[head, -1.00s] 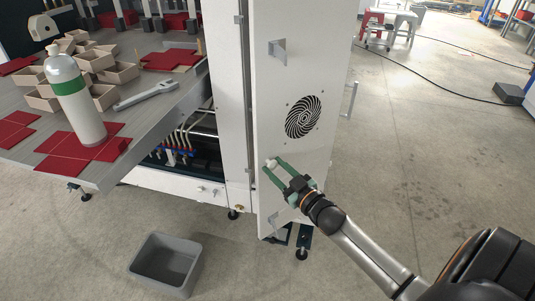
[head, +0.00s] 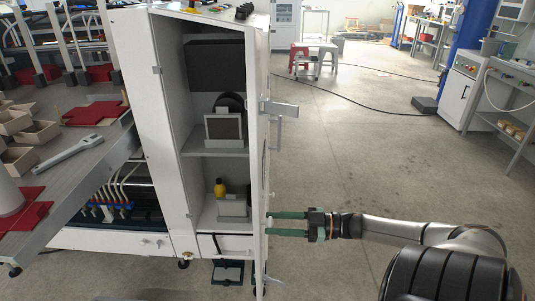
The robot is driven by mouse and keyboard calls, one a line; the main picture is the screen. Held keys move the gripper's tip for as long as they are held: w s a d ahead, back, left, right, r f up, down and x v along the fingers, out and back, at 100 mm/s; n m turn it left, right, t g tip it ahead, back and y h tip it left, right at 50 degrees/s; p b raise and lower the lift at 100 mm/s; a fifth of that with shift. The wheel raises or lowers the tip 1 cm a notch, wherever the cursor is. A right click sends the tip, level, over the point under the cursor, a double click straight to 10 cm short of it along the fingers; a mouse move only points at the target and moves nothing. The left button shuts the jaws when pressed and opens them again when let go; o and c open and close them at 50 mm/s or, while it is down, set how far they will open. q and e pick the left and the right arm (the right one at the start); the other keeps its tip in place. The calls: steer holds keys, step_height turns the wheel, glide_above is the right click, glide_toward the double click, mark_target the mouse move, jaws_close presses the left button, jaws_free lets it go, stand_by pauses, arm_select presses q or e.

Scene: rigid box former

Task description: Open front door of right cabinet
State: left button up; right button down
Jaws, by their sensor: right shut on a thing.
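The right cabinet (head: 202,70) stands in the middle of the head view, with its shelves showing. Its front door (head: 259,150) stands open, swung out toward me and seen nearly edge-on. A grey handle (head: 281,108) sticks out from the door's outer face. My right gripper (head: 271,223) is at the lower part of that face, its green fingers on either side of a small pale knob-like part and shut on it. The contact is small and partly hidden by the fingers. My left gripper is out of view.
Inside the cabinet are a dark box, a framed part and a yellow bottle (head: 220,188). The floor (head: 350,140) right of the door is clear, with a cable farther back.

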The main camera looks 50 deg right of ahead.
steer(key=shift+s+d, duration=0.1)
steer(key=shift+s, duration=0.05)
steer(key=shift+c, duration=2.2)
jaws_free()
steer(key=v, duration=1.2)
steer(key=shift+d+p, duration=0.35)
steer(key=shift+f, duration=0.1)
